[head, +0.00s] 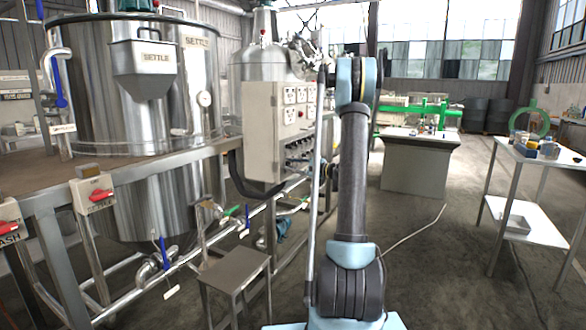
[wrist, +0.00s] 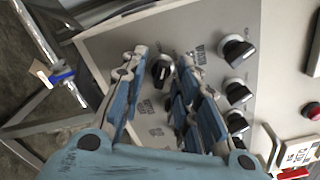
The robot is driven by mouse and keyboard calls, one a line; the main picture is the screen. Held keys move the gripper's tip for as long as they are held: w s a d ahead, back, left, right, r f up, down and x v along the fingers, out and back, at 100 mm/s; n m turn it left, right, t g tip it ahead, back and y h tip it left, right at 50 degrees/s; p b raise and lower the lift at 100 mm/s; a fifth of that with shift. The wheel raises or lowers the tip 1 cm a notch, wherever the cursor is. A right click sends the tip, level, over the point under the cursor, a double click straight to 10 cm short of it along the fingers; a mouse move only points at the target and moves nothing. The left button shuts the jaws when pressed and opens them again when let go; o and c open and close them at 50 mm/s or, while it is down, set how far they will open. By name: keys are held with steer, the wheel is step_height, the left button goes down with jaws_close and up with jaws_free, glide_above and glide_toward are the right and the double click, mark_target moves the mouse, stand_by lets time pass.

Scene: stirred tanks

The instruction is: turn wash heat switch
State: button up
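In the wrist view my gripper (wrist: 162,62) is open, with its two blue and grey fingers apart. A black rotary switch with a light mark (wrist: 162,70) shows between the fingertips, on the grey panel face (wrist: 215,20). No clear contact with either finger can be made out. Small dark lettering lies by this switch, tilted and too blurred to read surely as wash heat. In the head view the control cabinet (head: 262,130) stands left of my arm. My gripper is mostly hidden there behind the arm, near the cabinet's lower right.
Several similar black knobs, one of them the upper knob (wrist: 238,51), sit right of the fingers in the wrist view. A red button (wrist: 312,110) is at the far right. A metal stool (head: 235,268) and pipework stand below the cabinet.

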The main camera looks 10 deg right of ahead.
jaws_close()
steer(key=shift+m, duration=0.3)
steer(key=m, duration=0.3)
steer(key=shift+m, duration=2)
jaws_free()
